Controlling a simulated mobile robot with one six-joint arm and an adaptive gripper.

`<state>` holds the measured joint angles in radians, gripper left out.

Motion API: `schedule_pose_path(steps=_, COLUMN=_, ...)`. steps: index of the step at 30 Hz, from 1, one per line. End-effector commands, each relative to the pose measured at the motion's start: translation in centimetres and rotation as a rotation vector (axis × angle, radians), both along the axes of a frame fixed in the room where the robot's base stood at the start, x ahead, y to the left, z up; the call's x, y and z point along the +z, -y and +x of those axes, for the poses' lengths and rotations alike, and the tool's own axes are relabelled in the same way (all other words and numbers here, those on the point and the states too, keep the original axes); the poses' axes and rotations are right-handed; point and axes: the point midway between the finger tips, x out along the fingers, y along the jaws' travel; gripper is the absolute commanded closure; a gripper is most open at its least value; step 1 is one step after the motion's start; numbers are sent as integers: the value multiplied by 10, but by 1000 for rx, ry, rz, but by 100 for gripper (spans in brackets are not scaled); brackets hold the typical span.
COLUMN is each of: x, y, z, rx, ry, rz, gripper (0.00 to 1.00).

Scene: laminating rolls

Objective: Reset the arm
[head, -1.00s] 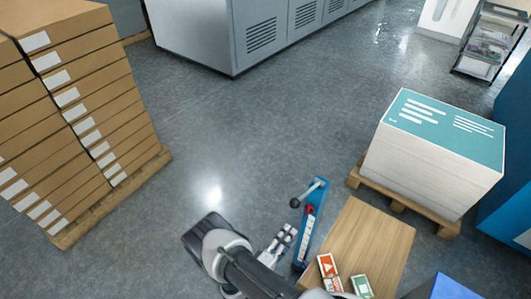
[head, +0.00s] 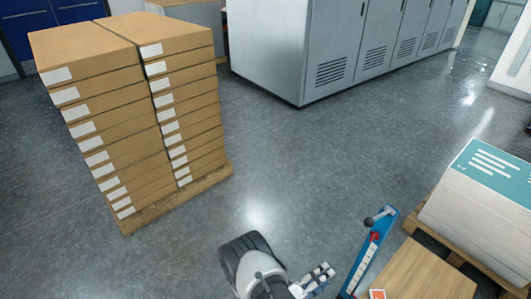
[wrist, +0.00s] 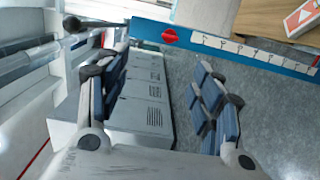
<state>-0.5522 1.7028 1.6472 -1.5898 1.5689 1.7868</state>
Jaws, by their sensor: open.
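My gripper (head: 318,281) shows at the bottom of the head view, just left of a blue lever tool (head: 368,252). In the wrist view my gripper (wrist: 165,95) has its two padded fingers spread wide, with nothing between them. The blue tool crosses the top of the wrist view (wrist: 225,45), with a white marked strip and a red part. Its dark lever knob shows at the upper left there. My gripper is apart from the wooden table (head: 425,270). My arm's lower part is cut off by the frame edge.
A pallet of stacked brown boxes (head: 150,115) stands at the left. Grey cabinets (head: 350,45) line the back. A stack of sheets with a teal top (head: 490,175) stands on a pallet at the right. A red and white box (wrist: 303,18) lies on the table. The middle floor is clear.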

Motion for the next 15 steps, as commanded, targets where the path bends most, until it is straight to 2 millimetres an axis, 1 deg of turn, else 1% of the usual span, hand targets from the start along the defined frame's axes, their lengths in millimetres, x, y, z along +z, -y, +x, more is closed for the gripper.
schedule_pose_path(steps=1, x=11, y=2, z=4, rx=-32, ry=-2, rz=4, gripper=40)
schedule_pose_path(steps=5, x=39, y=5, z=10, rx=-115, ry=-16, rz=15, gripper=40)
schedule_pose_path(steps=8, x=65, y=8, z=14, rx=-187, ry=-30, rz=30, gripper=40)
schedule_pose_path(steps=11, x=97, y=13, z=16, rx=-277, ry=-50, rz=62, gripper=40)
schedule_pose_path(steps=12, x=112, y=16, z=16, rx=-319, ry=-60, rz=80, gripper=40)
schedule_pose_path(steps=14, x=136, y=20, z=14, rx=-385, ry=-80, rz=115, gripper=40)
schedule_pose_path(steps=15, x=152, y=23, z=12, rx=-430, ry=-96, rz=143, gripper=40)
